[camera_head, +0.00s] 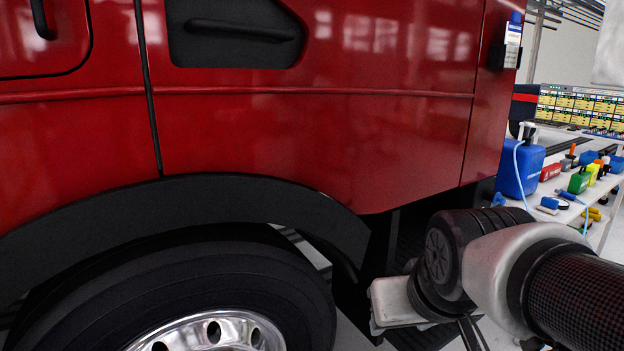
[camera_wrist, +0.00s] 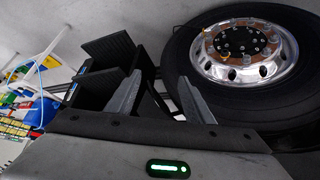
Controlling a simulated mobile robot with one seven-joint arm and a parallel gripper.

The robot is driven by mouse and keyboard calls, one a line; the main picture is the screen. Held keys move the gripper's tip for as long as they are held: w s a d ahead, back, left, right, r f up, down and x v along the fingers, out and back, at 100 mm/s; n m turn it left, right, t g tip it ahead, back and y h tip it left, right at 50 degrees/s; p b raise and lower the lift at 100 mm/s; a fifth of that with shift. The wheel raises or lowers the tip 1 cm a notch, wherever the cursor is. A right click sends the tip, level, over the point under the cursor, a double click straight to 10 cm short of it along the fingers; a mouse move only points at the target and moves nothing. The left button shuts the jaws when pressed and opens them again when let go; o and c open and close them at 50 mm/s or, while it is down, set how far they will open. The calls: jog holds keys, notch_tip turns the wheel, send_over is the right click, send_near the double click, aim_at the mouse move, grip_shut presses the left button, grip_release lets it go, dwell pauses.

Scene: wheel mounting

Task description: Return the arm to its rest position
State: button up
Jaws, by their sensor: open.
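My arm comes in from the lower right of the head view and bends in front of the truck's lower side, right of the wheel. In the wrist view both fingers of my gripper (camera_wrist: 160,88) stand apart with nothing between them. A black tyre with a shiny chrome hub (camera_wrist: 244,52) lies beyond the fingers at the upper right of that view. In the head view a wheel (camera_head: 230,285) sits under the dark wheel arch, its lower part cut off by the frame. My arm shows clear of this wheel.
The red truck side (camera_head: 300,130) fills most of the head view. A black stepped part (camera_wrist: 108,50) stands close to the left finger in the wrist view. At the right, a workbench holds a blue canister (camera_head: 520,167), tools and yellow bins (camera_head: 590,105).

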jog(key=s+r+g+p, duration=0.1)
jog(key=s+r+p, duration=0.1)
jog(key=s, duration=0.5)
notch_tip(320, 180, up, 16)
jog(key=p, duration=1.5)
jog(key=shift+w+d+m+p, duration=0.3)
jog(key=shift+d+m+p, duration=0.05)
jog(key=shift+d+m, duration=0.1)
